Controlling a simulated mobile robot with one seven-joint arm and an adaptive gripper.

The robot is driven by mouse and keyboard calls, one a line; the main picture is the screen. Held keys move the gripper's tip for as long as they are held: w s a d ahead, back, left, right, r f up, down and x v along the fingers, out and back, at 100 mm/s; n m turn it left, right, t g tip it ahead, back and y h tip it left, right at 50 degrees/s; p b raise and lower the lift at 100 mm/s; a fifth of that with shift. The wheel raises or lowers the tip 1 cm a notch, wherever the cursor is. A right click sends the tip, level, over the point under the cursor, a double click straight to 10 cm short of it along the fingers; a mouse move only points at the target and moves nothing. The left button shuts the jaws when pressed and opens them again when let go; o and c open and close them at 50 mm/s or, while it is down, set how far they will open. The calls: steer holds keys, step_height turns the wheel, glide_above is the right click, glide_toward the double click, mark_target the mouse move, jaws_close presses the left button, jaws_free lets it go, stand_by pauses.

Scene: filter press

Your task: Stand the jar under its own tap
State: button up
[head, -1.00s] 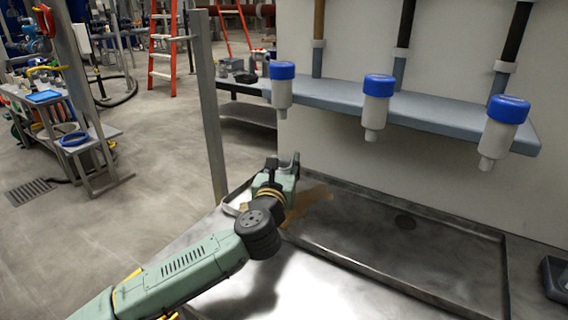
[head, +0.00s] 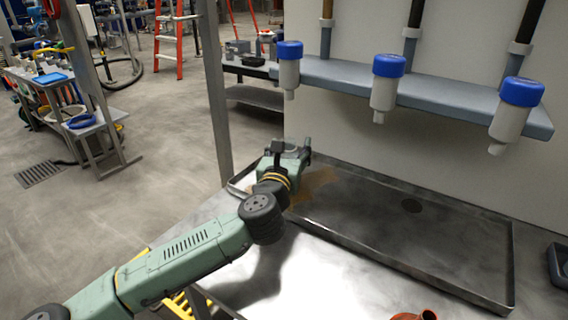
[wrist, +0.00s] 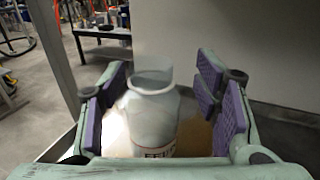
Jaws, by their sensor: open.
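The jar (wrist: 152,112) is pale and translucent, with a wide neck and a label with dark letters, partly cut off and not fully readable. It appears upright between the purple-padded fingers of my gripper (wrist: 162,82), which are spread with gaps on both sides. In the head view my gripper (head: 292,147) is over the left end of the metal tray, and the jar is hard to make out there. Three white taps with blue caps hang along the shelf edge: left (head: 289,73), middle (head: 385,94), right (head: 512,122). No names are readable on them.
A grey post (head: 215,100) stands left of my gripper. A reddish-brown object (head: 418,315) shows at the bottom edge.

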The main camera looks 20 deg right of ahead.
steer(key=b+v, duration=1)
steer(key=b, duration=0.3)
steer(key=shift+s+a+f, duration=0.15)
steer(key=shift+s+a, duration=0.05)
steer(key=shift+s, duration=0.05)
